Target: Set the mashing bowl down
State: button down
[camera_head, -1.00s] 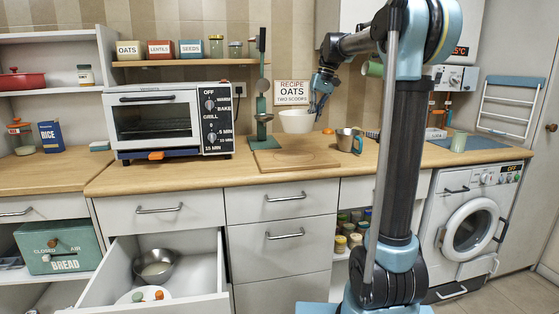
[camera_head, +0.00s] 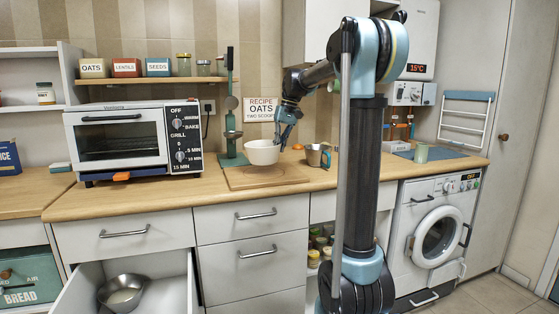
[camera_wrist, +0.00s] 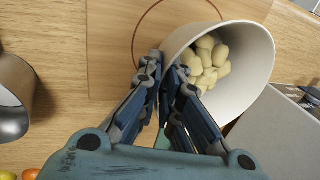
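The mashing bowl (camera_head: 262,154) is cream-white and upright in the head view, over the back part of the wooden board (camera_head: 285,182). It is on the board or just above it; I cannot tell which. In the wrist view the bowl (camera_wrist: 255,50) holds several pale chunks (camera_wrist: 207,62). My gripper (camera_head: 284,139) is at the bowl's right rim. In the wrist view my gripper (camera_wrist: 170,60) has its fingers close together on either side of the bowl's wall, shut on it.
A metal jug (camera_head: 318,156) stands just right of the board. A green stand (camera_head: 229,110) rises behind the board's left side. The toaster oven (camera_head: 130,140) is further left. An open drawer (camera_head: 175,286) juts out below the worktop, with a metal bowl (camera_head: 122,294) inside.

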jog(key=shift+d+x, duration=0.25)
jog(key=shift+x, duration=0.85)
jog(key=shift+d+x, duration=0.25)
jog(key=shift+x, duration=0.85)
jog(key=c, duration=1.8)
grip_release()
jog(key=shift+w+f, duration=0.1)
jog(key=shift+w, duration=0.05)
jog(key=s+v, duration=0.1)
jog(key=v, duration=1.1)
jog(key=s+d+f+m+t+h, duration=0.1)
jog(key=s+d+f, duration=0.2)
jog(key=s+f, duration=0.55)
jog(key=s+d+f+m+t, duration=0.1)
jog(key=s+d+f, duration=0.35)
jog(key=s, duration=0.75)
jog(key=s+d+f, duration=0.2)
jog(key=s+f, duration=0.6)
jog(key=f, duration=0.2)
jog(key=s+d+f+t+h, duration=0.1)
jog(key=s+d+f, duration=0.1)
jog(key=s+f, duration=0.6)
notch_tip(320, 180, down, 3)
jog(key=shift+s+d+r+m+h, duration=0.1)
jog(key=shift+s+d+m+h, duration=0.1)
jog(key=shift+d+m+h, duration=0.15)
